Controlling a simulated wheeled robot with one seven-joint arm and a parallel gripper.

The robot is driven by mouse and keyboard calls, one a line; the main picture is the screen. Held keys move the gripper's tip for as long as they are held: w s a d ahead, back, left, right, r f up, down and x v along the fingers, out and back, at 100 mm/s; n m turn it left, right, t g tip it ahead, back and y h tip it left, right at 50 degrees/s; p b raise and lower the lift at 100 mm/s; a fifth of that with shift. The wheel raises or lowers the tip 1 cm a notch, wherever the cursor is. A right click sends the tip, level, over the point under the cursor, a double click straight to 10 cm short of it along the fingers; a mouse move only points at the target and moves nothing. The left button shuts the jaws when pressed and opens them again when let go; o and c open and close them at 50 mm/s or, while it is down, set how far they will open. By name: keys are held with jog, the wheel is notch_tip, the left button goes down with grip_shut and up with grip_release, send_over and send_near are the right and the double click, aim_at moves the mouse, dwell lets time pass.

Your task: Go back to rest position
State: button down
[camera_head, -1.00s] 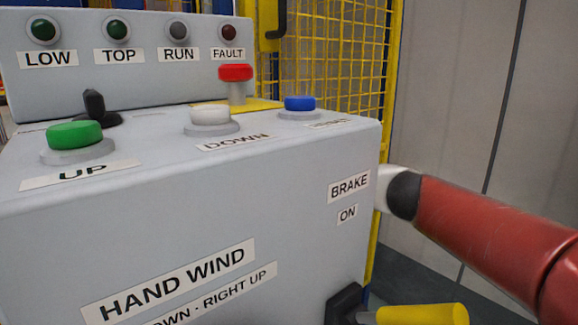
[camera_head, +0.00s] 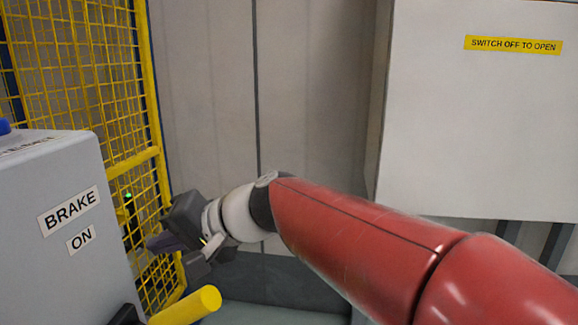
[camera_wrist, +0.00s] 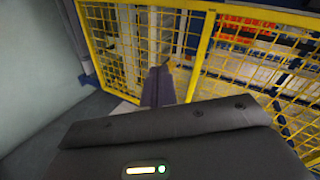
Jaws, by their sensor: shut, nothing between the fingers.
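My gripper (camera_head: 166,243) is in the head view, at the end of my red arm, low and just right of the grey control box (camera_head: 62,265). It is empty and points left toward the yellow mesh fence (camera_head: 128,165). In the wrist view my fingers (camera_wrist: 158,86) are together, with nothing between them, and the mesh fence (camera_wrist: 118,48) stands beyond them. I cannot tell the exact gap between the gripper and the fence.
The control box carries a BRAKE ON label and a yellow-handled crank (camera_head: 188,305) low on its side. A white cabinet (camera_head: 470,120) marked SWITCH OFF TO OPEN is at the right. A grey panel wall (camera_head: 310,90) stands behind my arm.

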jog(key=s+d+f+t+h+p, duration=0.1)
jog(key=s+d+f+h, duration=0.2)
jog(key=d, duration=0.8)
jog(key=s+d+f+m+t+h+p, duration=0.1)
jog(key=s+d+f+h, duration=0.3)
jog(key=d, duration=0.8)
jog(key=s+d+f+t+h+p, duration=0.1)
jog(key=s+d+f+h, duration=0.2)
jog(key=d, duration=0.9)
notch_tip(320, 180, down, 2)
jog(key=shift+s+d+f+h, duration=0.1)
jog(key=shift+s+d+h, duration=0.15)
jog(key=shift+h, duration=0.95)
